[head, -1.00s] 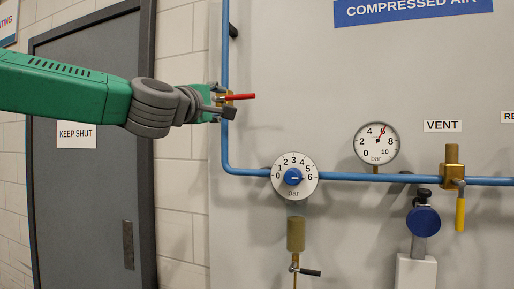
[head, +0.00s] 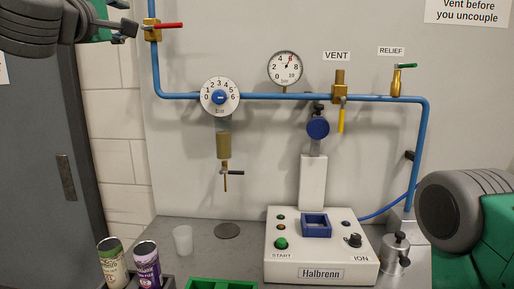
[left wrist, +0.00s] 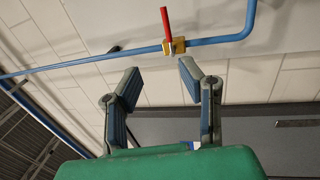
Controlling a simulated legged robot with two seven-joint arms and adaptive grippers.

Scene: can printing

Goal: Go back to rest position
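My left gripper (head: 122,30) is at the upper left of the head view, just left of the brass valve (head: 152,30) with the red lever (head: 168,25). The lever points right, along the horizontal. In the left wrist view my left gripper (left wrist: 160,72) is open with nothing between its fingers, and the valve (left wrist: 174,47) shows beyond them, apart from them. My right arm (head: 452,212) comes in at the right edge of the head view; its gripper fingers are not visible.
Blue pipe (head: 290,97) carries a regulator dial (head: 220,97), a gauge (head: 285,67), a yellow-levered vent valve (head: 340,92) and a green-levered relief valve (head: 397,80). Below stand the white Halbrenn machine (head: 322,248), a cup (head: 183,240), two cans (head: 147,264) and a green tray (head: 222,284).

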